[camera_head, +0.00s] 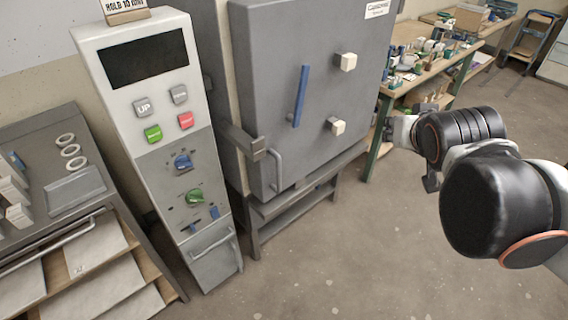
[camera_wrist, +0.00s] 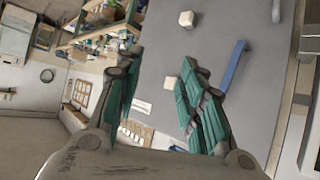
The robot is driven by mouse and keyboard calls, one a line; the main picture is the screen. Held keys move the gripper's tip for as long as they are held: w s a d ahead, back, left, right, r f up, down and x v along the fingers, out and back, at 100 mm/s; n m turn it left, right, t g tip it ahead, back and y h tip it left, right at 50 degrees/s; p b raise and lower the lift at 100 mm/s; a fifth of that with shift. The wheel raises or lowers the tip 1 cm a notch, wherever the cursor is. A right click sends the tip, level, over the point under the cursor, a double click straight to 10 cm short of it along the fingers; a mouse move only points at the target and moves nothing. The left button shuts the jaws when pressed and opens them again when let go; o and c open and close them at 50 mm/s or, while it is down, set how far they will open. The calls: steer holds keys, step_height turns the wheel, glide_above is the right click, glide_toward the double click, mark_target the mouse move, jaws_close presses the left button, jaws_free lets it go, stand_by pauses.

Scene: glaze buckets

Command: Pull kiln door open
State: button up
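The kiln door (camera_head: 265,75) is a large grey panel, and it looks shut against the kiln body. A blue bar handle (camera_head: 300,96) stands upright on it, and a grey loop handle (camera_head: 277,170) is at its lower left edge. My gripper (camera_head: 412,150) is to the right of the door, partly hidden by my arm. In the wrist view my gripper (camera_wrist: 159,57) is open and empty, its teal-padded fingers apart. The door (camera_wrist: 225,25) lies beyond the right finger, with the blue handle (camera_wrist: 233,66) to the right of that finger, apart from it.
Two pale blocks (camera_head: 346,62) stick out from the door. A white control panel (camera_head: 150,120) stands left of the kiln, beside a shelf rack (camera_head: 75,190). A cluttered workbench (camera_head: 440,55) is behind on the right. The floor (camera_head: 350,260) in front of the kiln is clear.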

steer(key=w+r+n+t+y+b, duration=0.15)
steer(key=w+r+t, duration=0.3)
steer(key=w, duration=0.75)
steer(key=w+r+n+t+y+b, duration=0.1)
steer(key=w+r+n+t+y, duration=0.3)
steer(key=w, duration=0.9)
steer(key=n+g+y+b, duration=0.3)
steer(key=n+g+y, duration=0.8)
steer(key=g+y, duration=0.35)
glide_toward(279, 170)
steer(key=shift+h, duration=0.3)
steer(key=b+x, duration=0.1)
steer(key=x, duration=0.2)
steer(key=b+x, duration=0.1)
steer(key=x, duration=0.3)
steer(key=b+x, duration=0.1)
steer(key=x, duration=0.2)
steer(key=shift+w+a+f+b, duration=0.1)
steer(key=shift+w+f+b, duration=0.15)
steer(key=shift+w, duration=0.2)
jaws_close()
